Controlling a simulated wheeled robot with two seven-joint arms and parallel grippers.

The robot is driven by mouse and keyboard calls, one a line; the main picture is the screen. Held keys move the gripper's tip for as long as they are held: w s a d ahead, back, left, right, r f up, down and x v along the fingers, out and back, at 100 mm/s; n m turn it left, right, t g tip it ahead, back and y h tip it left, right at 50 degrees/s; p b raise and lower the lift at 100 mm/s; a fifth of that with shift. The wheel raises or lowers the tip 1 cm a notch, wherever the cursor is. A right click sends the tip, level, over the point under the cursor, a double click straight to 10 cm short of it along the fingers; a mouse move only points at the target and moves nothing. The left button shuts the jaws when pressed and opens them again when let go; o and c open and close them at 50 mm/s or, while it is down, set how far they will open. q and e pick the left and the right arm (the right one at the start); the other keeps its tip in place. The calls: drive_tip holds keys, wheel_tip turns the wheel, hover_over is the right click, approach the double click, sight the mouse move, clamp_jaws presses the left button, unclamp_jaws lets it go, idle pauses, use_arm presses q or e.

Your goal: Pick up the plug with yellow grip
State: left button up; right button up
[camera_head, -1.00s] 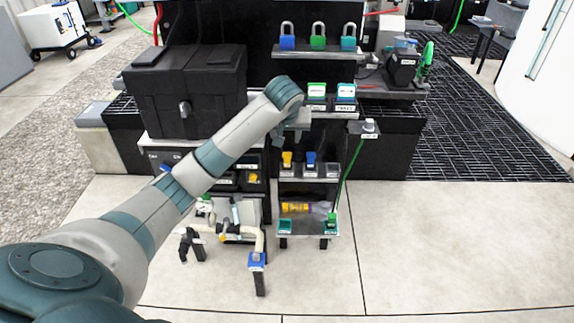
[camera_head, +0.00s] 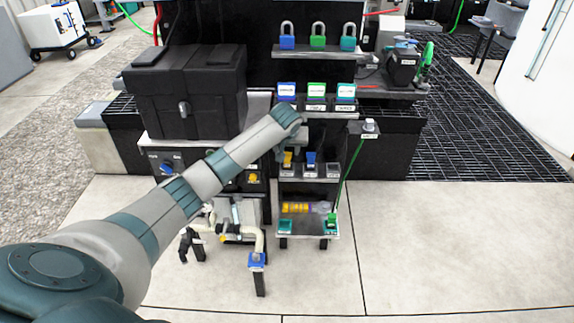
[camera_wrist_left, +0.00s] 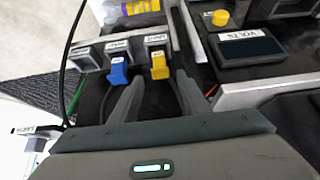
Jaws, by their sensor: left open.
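The plug with yellow grip (camera_head: 287,159) sits in the left slot of a small rack on the cart's upper shelf. In the left wrist view the same yellow plug (camera_wrist_left: 159,66) stands in its labelled socket block. My left gripper (camera_wrist_left: 160,84) is open and empty, its two fingers pointing toward the yellow plug. The plug appears roughly between the fingertips, but I cannot tell whether they reach around it. In the head view the left gripper (camera_head: 288,149) is just above the plug, partly hidden by its own wrist. My right gripper is not in view.
A plug with blue grip (camera_wrist_left: 118,72) sits close beside the yellow one, near one finger. A panel with a dark display (camera_wrist_left: 248,46) and a yellow knob (camera_wrist_left: 220,18) lie on the other side. A green cable (camera_head: 349,170) hangs right of the rack.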

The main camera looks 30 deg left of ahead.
sight(287, 155)
use_arm(q)
drive_tip(key=shift+w+f, duration=0.1)
drive_tip(key=shift+f, duration=0.1)
drive_tip(key=shift+f, duration=0.1)
drive_tip(key=shift+x, duration=2.45)
clamp_jaws()
